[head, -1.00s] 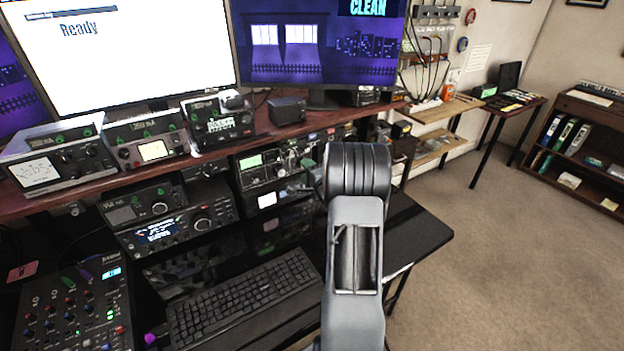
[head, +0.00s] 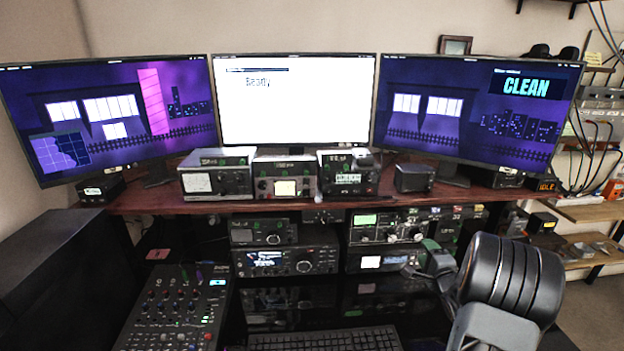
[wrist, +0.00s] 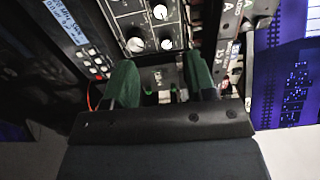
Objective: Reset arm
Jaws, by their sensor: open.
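Ahead of the fingers, in the wrist view, is a dark panel (wrist: 128,20) with several white-marked knobs (wrist: 136,44). Whether the fingers touch any equipment cannot be told. My arm's thick grey joint covers part of the desk's right side in the head view.
Three monitors (head: 293,100) stand on the reddish shelf (head: 150,203), with small radio boxes (head: 217,176) below them. A mixer (head: 178,305) and a keyboard (head: 325,340) lie on the desk. Wooden side shelves (head: 590,212) stand at the right.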

